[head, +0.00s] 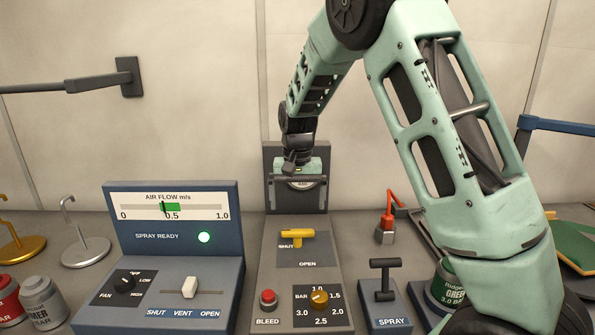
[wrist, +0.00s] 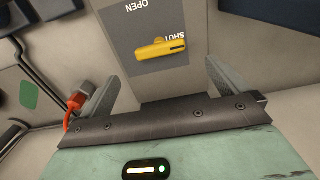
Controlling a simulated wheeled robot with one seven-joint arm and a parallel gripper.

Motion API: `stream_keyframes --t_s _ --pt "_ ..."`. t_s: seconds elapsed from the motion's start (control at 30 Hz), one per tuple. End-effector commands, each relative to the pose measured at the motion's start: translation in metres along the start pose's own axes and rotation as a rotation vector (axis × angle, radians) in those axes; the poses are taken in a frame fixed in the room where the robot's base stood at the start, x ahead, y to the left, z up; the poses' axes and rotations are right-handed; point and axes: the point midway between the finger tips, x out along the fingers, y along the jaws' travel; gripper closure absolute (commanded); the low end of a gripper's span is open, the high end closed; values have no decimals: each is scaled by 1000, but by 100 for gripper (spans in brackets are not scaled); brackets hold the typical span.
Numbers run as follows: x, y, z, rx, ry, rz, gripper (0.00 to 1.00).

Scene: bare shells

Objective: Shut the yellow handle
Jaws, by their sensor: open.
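The yellow handle (head: 297,236) sits on a dark plate on the grey centre panel in the head view. Its bar lies crosswise, with its left end near the word SHUT and the word OPEN below it. In the wrist view the yellow handle (wrist: 160,48) appears beyond my fingers, near the word SHUT, with the plate upside down. My gripper (wrist: 165,80) is open and empty, its two grey fingers apart and the handle not touched.
A red BLEED button (head: 268,297) and a BAR knob (head: 319,298) sit below the handle. A dark SPRAY lever (head: 385,275) stands to the right. The control box (head: 172,230) with a white slider (head: 190,286) stands left. An orange-red fitting (head: 388,213) stands behind right.

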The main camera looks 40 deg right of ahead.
Motion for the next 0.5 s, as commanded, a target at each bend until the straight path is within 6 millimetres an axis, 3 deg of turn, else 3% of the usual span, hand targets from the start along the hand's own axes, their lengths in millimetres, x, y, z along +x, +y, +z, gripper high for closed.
stream_keyframes --t_s 0.2,0.5 --pt "-51 -1 -1 0 6 -3 0" --pt "-90 0 -1 1 3 -1 0"
